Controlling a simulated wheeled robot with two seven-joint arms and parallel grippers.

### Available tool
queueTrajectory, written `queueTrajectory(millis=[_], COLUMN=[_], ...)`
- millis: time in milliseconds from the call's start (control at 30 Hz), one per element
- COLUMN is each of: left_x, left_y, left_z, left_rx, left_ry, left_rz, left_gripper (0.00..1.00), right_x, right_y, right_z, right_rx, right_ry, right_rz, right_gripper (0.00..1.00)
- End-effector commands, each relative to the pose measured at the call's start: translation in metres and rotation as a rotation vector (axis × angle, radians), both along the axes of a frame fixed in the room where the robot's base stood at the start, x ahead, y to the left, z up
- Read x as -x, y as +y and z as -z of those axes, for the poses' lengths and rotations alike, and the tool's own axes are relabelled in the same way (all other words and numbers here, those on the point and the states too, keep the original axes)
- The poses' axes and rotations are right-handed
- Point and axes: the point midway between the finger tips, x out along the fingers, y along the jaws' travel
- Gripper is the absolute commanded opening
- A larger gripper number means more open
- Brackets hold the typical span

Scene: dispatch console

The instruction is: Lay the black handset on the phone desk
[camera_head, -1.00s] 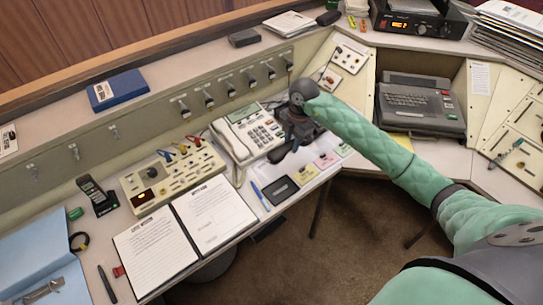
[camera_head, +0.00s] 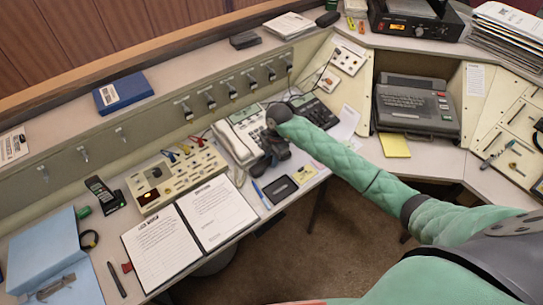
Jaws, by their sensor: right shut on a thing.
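My right gripper (camera_head: 275,153) is low over the phone desk (camera_head: 100,232), in front of the white desk phone (camera_head: 236,138). It is shut on a dark thing, apparently the black handset, which is mostly hidden by the gripper and hard to make out. I cannot tell whether it touches the desk. A black desk phone (camera_head: 314,109) sits just behind my right wrist, partly covered by the arm. My left gripper is out of view.
A cordless phone (camera_head: 103,194) stands at the left. A button panel (camera_head: 176,176) and an open binder (camera_head: 190,225) lie left of the gripper. A black pad (camera_head: 281,188) and blue pen (camera_head: 260,195) lie in front of it. A yellow pad (camera_head: 394,145) is at the right.

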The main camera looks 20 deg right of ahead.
Motion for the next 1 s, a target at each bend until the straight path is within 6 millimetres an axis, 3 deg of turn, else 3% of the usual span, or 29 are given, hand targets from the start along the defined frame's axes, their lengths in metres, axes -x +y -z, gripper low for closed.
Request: queueTrajectory(millis=[367, 400, 500, 1000], left_x=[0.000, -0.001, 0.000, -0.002], left_y=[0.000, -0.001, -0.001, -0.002], left_z=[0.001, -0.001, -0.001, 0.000], left_rx=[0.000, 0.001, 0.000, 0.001], left_ry=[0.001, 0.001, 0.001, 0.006], left_rz=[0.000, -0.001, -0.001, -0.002], left_gripper=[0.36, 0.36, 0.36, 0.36], right_x=[0.000, 0.000, 0.000, -0.002], right_y=[0.000, 0.000, 0.000, -0.002], right_z=[0.004, 0.004, 0.003, -0.008], right_rx=[0.000, 0.000, 0.000, -0.001], right_ry=[-0.001, -0.001, -0.001, -0.004], right_rz=[0.000, 0.000, 0.000, 0.001], right_gripper=[0.00, 0.31, 0.49, 0.49])
